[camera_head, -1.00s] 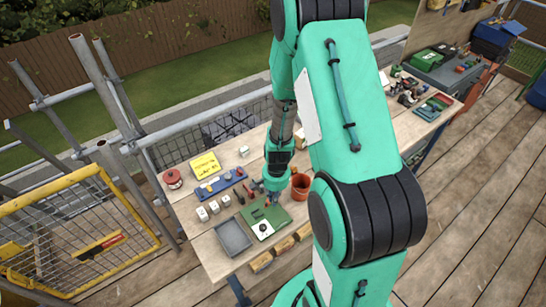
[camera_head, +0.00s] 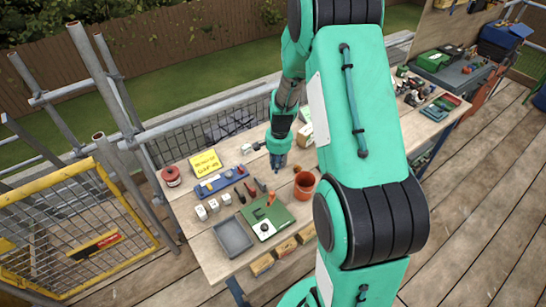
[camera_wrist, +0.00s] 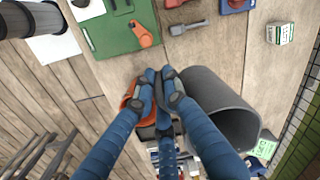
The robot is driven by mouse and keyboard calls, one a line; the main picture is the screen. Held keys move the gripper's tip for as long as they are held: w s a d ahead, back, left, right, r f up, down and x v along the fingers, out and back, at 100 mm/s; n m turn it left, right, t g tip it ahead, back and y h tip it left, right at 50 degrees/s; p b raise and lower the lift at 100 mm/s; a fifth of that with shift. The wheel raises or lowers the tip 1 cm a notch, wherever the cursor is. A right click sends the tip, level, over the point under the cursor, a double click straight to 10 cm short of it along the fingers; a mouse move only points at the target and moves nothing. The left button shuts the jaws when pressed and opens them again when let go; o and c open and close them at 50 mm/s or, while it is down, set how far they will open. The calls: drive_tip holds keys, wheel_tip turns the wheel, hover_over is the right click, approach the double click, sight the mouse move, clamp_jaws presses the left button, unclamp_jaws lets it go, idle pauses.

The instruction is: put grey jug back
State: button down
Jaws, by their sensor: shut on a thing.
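The grey jug (camera_wrist: 225,110) looks like a large, dark grey open cylinder in the wrist view, lying tilted just right of my fingers with its mouth toward the lower right. My gripper (camera_wrist: 162,75) has its blue fingers closed together at the jug's left side. The exact grip point is hidden by the fingers. In the head view my gripper (camera_head: 278,166) is above the workbench (camera_head: 205,262), behind the orange pot. I cannot make out the jug there.
The orange pot (camera_head: 304,186) stands close to the gripper. A green board (camera_head: 277,216), a grey tray (camera_head: 232,238), a blue tray (camera_head: 221,182), a yellow sign (camera_head: 205,163) and a red tin (camera_head: 171,176) occupy the left bench. Scaffold rails (camera_head: 215,115) run behind.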

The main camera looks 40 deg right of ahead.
drive_tip(key=shift+m, duration=0.3)
drive_tip(key=w+d+b, duration=0.1)
drive_tip(key=w+d, duration=0.1)
drive_tip(key=w, duration=0.1)
drive_tip(key=shift+d+r+b, duration=0.15)
drive_tip(key=shift+d+b, duration=0.2)
drive_tip(key=shift+d, duration=0.05)
wheel_tip(320, 180, down, 8)
drive_tip(key=shift+f, duration=0.2)
drive_tip(key=w+d, duration=0.3)
drive_tip(key=w, duration=0.4)
drive_tip(key=w+d+f, duration=0.1)
drive_tip(key=w+d, duration=0.1)
drive_tip(key=w, duration=0.5)
drive_tip(key=shift+d+f+p, duration=0.2)
drive_tip(key=shift+d+p, duration=0.1)
drive_tip(key=shift+d, duration=0.1)
drive_tip(key=shift+w+d+f, duration=0.1)
drive_tip(key=shift+w+f, duration=0.1)
drive_tip(key=shift+f, duration=0.7)
drive_tip(key=shift+w+d+f, duration=0.1)
drive_tip(key=shift+w+f, duration=0.05)
drive_tip(key=shift+f, duration=0.75)
